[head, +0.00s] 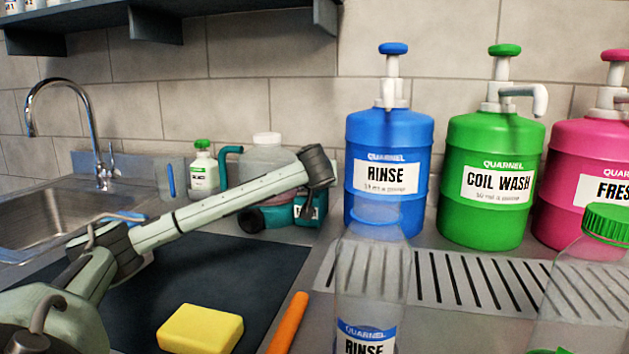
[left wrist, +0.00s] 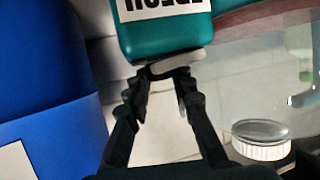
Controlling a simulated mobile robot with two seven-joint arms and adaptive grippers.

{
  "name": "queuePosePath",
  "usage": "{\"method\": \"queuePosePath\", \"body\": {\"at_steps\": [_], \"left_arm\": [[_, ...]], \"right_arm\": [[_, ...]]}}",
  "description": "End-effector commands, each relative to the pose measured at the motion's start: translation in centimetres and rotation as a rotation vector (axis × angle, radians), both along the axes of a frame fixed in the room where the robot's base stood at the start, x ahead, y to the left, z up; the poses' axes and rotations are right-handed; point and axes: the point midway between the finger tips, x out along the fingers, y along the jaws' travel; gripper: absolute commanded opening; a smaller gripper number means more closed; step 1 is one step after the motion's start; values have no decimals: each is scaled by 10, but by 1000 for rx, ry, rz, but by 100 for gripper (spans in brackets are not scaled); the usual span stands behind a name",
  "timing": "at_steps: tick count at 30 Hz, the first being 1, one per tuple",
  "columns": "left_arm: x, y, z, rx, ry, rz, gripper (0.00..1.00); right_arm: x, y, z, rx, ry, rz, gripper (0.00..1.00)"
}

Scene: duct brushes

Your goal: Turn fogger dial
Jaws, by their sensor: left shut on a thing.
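The fogger (head: 279,213) stands on the counter behind my left arm. It has a teal body with a partly covered label, a clear tank (head: 262,155) with a white cap and pinkish contents, and a teal curved spout. In the left wrist view the teal body (left wrist: 165,36) appears upside down, with a light grey dial (left wrist: 176,64) at its edge. My left gripper (left wrist: 168,76) is shut on the dial, one dark finger on each side. My right gripper is not in view.
Blue (head: 388,135), green (head: 468,215) and pink (head: 575,190) pump jugs stand right of the fogger. A clear bottle (head: 372,265) stands in front, beside a drain grate. A yellow sponge (head: 200,329) and orange stick (head: 288,325) lie nearby. A sink (head: 45,215) is left.

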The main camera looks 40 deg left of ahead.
Motion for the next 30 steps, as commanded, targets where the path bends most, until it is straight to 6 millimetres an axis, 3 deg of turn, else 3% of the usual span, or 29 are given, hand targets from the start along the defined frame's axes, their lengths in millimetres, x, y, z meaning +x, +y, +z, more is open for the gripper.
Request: {"method": "queuePosePath", "body": {"at_steps": [17, 18, 20, 30], "left_arm": [[0, 0, 0, 0, 0, 0, 0], [0, 0, 0, 0, 0, 0, 25], [0, 0, 0, 0, 0, 0, 32], [-2, -2, 1, 1, -1, 0, 32]], "right_arm": [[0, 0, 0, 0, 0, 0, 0], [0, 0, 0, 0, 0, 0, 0], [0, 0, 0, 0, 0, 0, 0], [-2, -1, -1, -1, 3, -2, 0]]}}
